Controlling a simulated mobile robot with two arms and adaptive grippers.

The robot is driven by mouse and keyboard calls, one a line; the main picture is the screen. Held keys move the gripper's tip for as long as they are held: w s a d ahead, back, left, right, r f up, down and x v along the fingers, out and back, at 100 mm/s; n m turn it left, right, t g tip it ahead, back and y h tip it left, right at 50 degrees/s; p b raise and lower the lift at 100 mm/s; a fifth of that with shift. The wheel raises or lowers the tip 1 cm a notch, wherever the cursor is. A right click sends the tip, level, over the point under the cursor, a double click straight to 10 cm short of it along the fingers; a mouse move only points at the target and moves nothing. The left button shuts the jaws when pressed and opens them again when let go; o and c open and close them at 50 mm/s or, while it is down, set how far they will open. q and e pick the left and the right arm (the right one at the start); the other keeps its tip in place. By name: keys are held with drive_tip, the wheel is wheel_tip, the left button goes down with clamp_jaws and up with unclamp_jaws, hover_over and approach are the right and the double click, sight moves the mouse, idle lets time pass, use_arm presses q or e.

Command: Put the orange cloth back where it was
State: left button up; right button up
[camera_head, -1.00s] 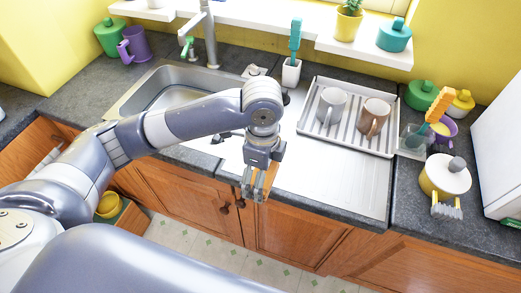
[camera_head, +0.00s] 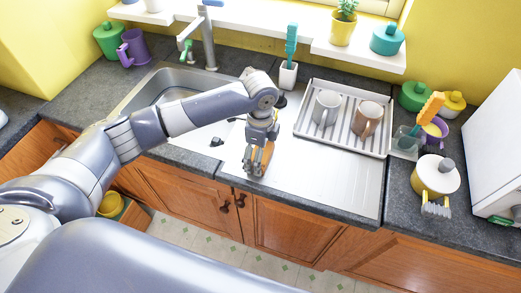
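The orange cloth (camera_head: 264,158) shows as a small orange patch between the fingers of my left gripper (camera_head: 257,168). The fingers look closed around it, and most of the cloth is hidden by them. The gripper points down over the front left part of the steel draining board (camera_head: 310,180), right of the sink. I cannot tell whether the cloth touches the steel. My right gripper is out of view.
The sink (camera_head: 165,88) with its tap (camera_head: 208,45) lies left. A teal brush (camera_head: 291,40) stands behind. A yellow pot (camera_head: 432,181) stands right. The draining board's front is clear.

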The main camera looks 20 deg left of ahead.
use_arm(q)
drive_tip(key=shift+f, duration=0.1)
drive_tip(key=o, duration=0.7)
wheel_tip(320, 180, up, 12)
drive_tip(key=b, duration=0.3)
idle(0.5)
